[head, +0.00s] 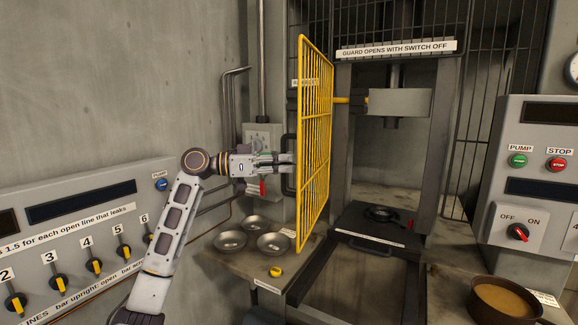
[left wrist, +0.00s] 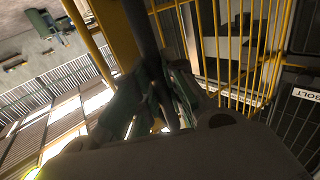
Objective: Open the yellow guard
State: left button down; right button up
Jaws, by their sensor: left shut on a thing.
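The yellow guard (head: 316,140) is a barred yellow frame. It stands swung out from the press, seen at a steep angle in the head view. A dark handle (head: 289,165) sits at its left edge. My left gripper (head: 287,165) reaches in from the left and is shut on this handle. In the left wrist view the fingers (left wrist: 165,100) close around a dark upright bar (left wrist: 146,35), with the yellow bars (left wrist: 235,45) to the right. My right gripper is not in view.
The press (head: 400,102) stands behind the guard, with a dark pan-like piece (head: 381,214) on its bed. Metal bowls (head: 273,243) and a yellow knob (head: 275,271) are on the left bench. A switch panel (head: 517,232) and a brown bowl (head: 502,299) are at right.

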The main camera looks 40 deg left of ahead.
pick_arm(q)
jog(key=s+a, duration=0.1)
jog(key=a, duration=0.6)
jog(key=shift+s+a+m+g+h+b, duration=0.2)
jog(key=shift+a+m+g+h+b, duration=0.1)
jog(key=shift+m, duration=0.1)
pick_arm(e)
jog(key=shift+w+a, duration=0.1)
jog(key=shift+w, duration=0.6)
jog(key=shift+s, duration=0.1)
pick_arm(q)
jog(key=c, duration=1.6)
grip_release()
jog(key=shift+o, duration=0.7)
jog(key=shift+w, duration=0.1)
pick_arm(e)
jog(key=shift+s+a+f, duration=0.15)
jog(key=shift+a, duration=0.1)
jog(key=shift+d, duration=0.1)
pick_arm(q)
jog(key=v, duration=1.2)
